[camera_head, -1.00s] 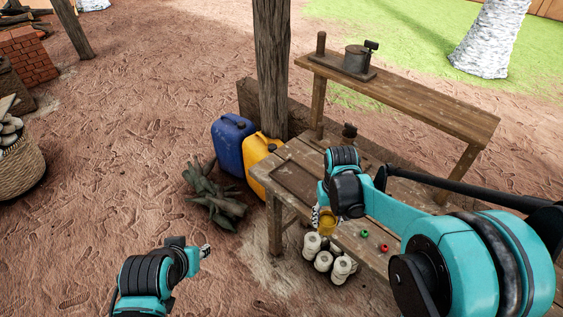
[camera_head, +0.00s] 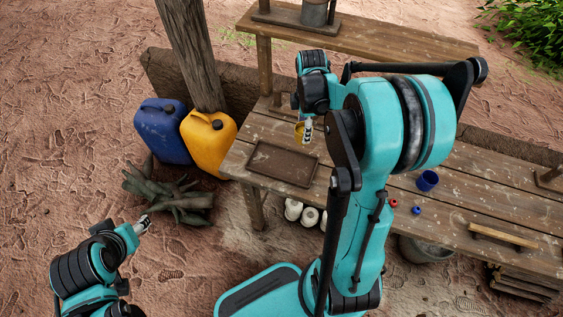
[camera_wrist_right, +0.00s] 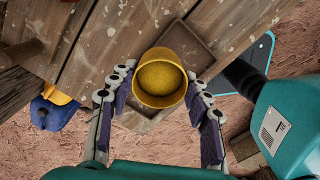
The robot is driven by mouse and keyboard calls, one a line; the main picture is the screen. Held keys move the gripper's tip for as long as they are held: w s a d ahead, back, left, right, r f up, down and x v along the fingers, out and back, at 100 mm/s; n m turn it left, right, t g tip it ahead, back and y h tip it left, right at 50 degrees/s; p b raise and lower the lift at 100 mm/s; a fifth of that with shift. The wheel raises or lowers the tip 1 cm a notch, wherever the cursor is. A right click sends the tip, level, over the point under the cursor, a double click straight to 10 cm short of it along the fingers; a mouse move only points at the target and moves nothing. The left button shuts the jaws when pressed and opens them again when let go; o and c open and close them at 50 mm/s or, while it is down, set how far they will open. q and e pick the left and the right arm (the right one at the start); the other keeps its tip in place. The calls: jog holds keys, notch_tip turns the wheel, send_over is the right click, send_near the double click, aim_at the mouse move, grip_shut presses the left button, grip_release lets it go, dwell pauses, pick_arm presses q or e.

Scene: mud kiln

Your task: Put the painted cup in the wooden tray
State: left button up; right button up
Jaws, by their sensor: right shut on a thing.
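The painted cup is yellow. My right gripper (camera_head: 306,134) is shut on it, and the cup (camera_head: 298,130) is partly hidden behind the fingers in the head view. In the right wrist view the cup (camera_wrist_right: 160,80) sits between the two finger pads, its round opening toward the camera. The wooden tray (camera_head: 258,170) is a shallow dark rectangle on the left end of the workbench, empty, just in front of and below the cup. Part of the tray (camera_wrist_right: 200,55) shows behind the cup in the wrist view. My left gripper (camera_head: 143,224) is low at the left, away from the bench; its jaws are unclear.
The workbench (camera_head: 470,205) carries a blue cup (camera_head: 428,181), small red (camera_head: 393,203) and blue (camera_head: 417,210) pieces and a wooden bar (camera_head: 504,236). A post (camera_head: 190,50), blue can (camera_head: 162,130) and yellow can (camera_head: 208,142) stand left. A raised shelf (camera_head: 385,47) runs behind.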

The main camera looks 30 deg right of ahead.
jog(key=a+f+n+b, duration=0.1)
jog(key=a+f, duration=0.1)
jog(key=a+f+n+b, duration=0.1)
jog(key=a+f, duration=0.1)
jog(key=a, duration=0.1)
jog(key=a+f+n+b, duration=0.1)
jog(key=a+f, duration=0.1)
jog(key=f, duration=0.1)
jog(key=shift+w+a+b, duration=0.25)
jog(key=shift+w+b, duration=0.1)
jog(key=shift+w, duration=0.05)
jog(key=shift+f+b, duration=0.85)
jog(key=shift+f, duration=0.95)
jog(key=shift+f, duration=0.2)
jog(key=o, duration=1.2)
jog(key=shift+r, duration=0.1)
